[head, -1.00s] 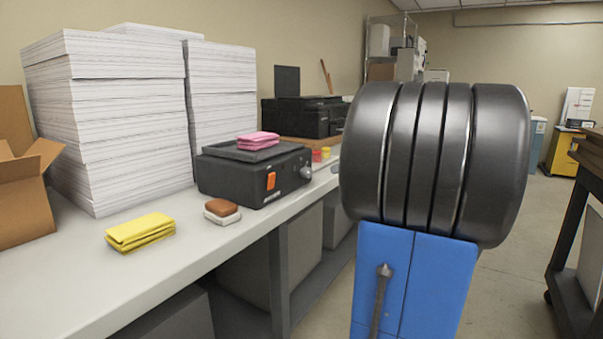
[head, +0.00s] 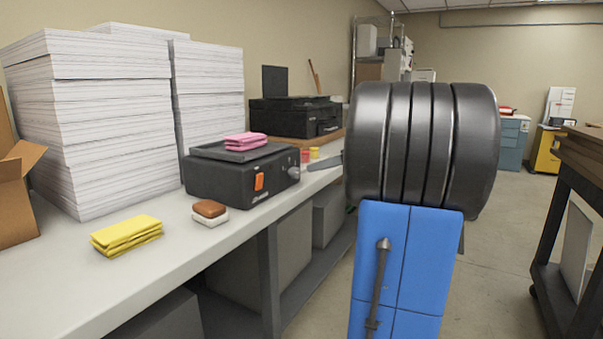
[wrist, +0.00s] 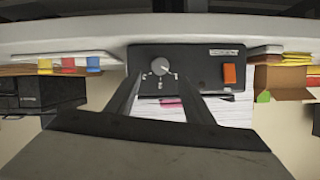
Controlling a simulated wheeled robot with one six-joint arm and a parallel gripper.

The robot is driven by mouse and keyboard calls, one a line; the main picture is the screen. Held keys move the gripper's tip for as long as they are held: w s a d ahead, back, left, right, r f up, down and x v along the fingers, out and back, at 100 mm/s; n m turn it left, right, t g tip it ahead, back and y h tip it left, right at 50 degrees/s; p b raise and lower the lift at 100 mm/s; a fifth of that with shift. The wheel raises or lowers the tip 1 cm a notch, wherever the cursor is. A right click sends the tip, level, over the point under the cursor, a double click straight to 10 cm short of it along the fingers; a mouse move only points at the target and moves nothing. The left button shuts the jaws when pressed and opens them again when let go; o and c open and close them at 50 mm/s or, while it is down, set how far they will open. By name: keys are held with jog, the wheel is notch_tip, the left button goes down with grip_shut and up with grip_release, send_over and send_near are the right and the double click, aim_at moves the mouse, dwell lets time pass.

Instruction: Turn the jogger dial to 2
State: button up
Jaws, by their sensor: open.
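The jogger (head: 222,182) is a black box on the bench with an orange switch (head: 259,181) on its front. Its grey round dial (head: 294,172) is at the front's right end. In the wrist view, which looks upside down, the dial (wrist: 158,66) has a pale pointer line and small marks around it, too small to read. My gripper (wrist: 158,76) is open, its two dark fingers to either side of the dial in the picture, apparently short of it. In the head view one fingertip (head: 324,163) shows right of the dial; my arm hides the rest.
Pink cloths (head: 245,141) lie on the jogger. Yellow cloths (head: 126,235) and a brown-and-white block (head: 210,211) lie in front of it. Tall paper stacks (head: 90,130) stand behind. A black printer (head: 295,117) is farther along. Open floor lies right of the bench.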

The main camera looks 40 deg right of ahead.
aim_at(298, 172)
jog(key=x, duration=0.8)
jog(key=c, duration=1)
